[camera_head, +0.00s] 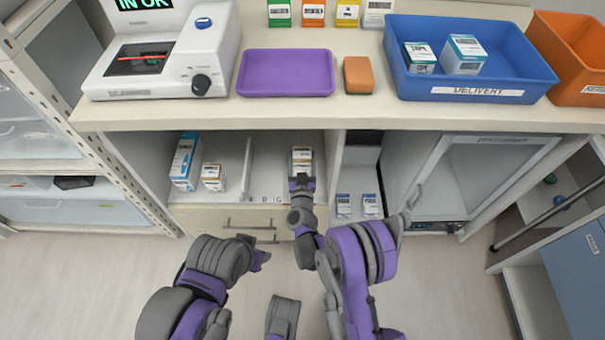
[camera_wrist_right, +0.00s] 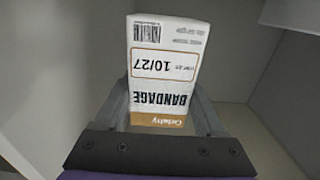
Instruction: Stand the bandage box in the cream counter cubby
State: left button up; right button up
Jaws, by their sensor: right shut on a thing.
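The bandage box (camera_head: 302,156) is white with an orange-brown band. In the right wrist view the bandage box (camera_wrist_right: 164,65) sits between the fingers, its "BANDAGE" and "10/27" print upside down in the picture. My right gripper (camera_head: 302,178) is shut on it, inside the right-hand bay of the cream open cubby (camera_head: 270,190) under the counter. Pale walls surround the box in the wrist view; whether its base touches the floor is hidden. My left arm's end (camera_head: 262,258) is low in front of the drawers; its fingers are unclear.
A thin divider (camera_head: 246,170) splits the cubby. A tall blue-white box (camera_head: 186,160) and a small box (camera_head: 212,177) stand in its left bay. Two small boxes (camera_head: 343,206) sit in the narrow bay to the right. The counter (camera_head: 330,115) overhangs above; a glass-door cabinet (camera_head: 480,180) stands right.

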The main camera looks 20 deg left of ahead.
aim_at(302, 167)
notch_tip(302, 167, down, 4)
jog(key=shift+s+d+f+b, duration=0.1)
jog(key=shift+s+f+b, duration=0.05)
jog(key=shift+b, duration=0.35)
jog(key=shift+f+b, duration=0.55)
jog(key=shift+f, duration=1.4)
jog(key=shift+f, duration=0.2)
jog(key=o, duration=1.5)
jog(key=shift+o, duration=0.2)
jog(key=shift+r, duration=0.1)
